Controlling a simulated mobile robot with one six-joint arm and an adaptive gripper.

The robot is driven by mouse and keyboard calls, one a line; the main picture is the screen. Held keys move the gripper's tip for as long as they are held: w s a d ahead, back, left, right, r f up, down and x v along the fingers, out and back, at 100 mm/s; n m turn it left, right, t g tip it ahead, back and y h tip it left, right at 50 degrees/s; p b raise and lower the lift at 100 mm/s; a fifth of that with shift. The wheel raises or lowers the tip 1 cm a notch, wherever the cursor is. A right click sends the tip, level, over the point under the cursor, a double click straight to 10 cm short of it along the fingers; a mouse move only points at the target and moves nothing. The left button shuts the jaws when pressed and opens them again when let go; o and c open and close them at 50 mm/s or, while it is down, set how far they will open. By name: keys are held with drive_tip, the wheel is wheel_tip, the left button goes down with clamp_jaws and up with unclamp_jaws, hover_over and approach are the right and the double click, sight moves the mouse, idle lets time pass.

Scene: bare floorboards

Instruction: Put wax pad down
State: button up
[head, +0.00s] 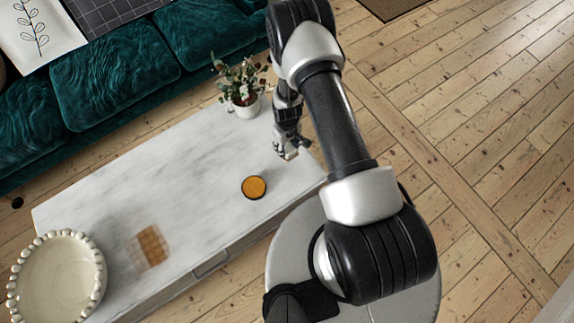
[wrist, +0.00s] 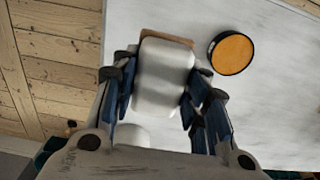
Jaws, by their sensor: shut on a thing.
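My gripper (wrist: 160,95) is shut on a pale, rounded block with a brown edge at its far end, which I take to be the wax pad (wrist: 160,75). The pad sits between the dark blue fingers. In the head view my gripper (head: 288,150) is over the right end of the white marble-look table (head: 190,175); the pad there is too small to make out clearly. Whether the pad touches the table top, I cannot tell. A round orange disc with a black rim (head: 254,187) lies on the table close by; it also shows in the wrist view (wrist: 231,54).
A potted plant (head: 243,90) stands at the table's back edge, close behind my gripper. A blurred brown checked item (head: 150,247) and a cream bowl with a beaded rim (head: 58,280) are at the left. The table's middle is clear. A teal sofa (head: 110,75) is behind.

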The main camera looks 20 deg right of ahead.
wheel_tip(320, 180, down, 17)
drive_tip(key=b, duration=0.4)
drive_tip(key=shift+f+b, duration=0.1)
drive_tip(key=shift+b, duration=0.25)
drive_tip(key=shift+f, duration=0.2)
drive_tip(key=o, duration=1)
drive_tip(key=shift+r, duration=0.1)
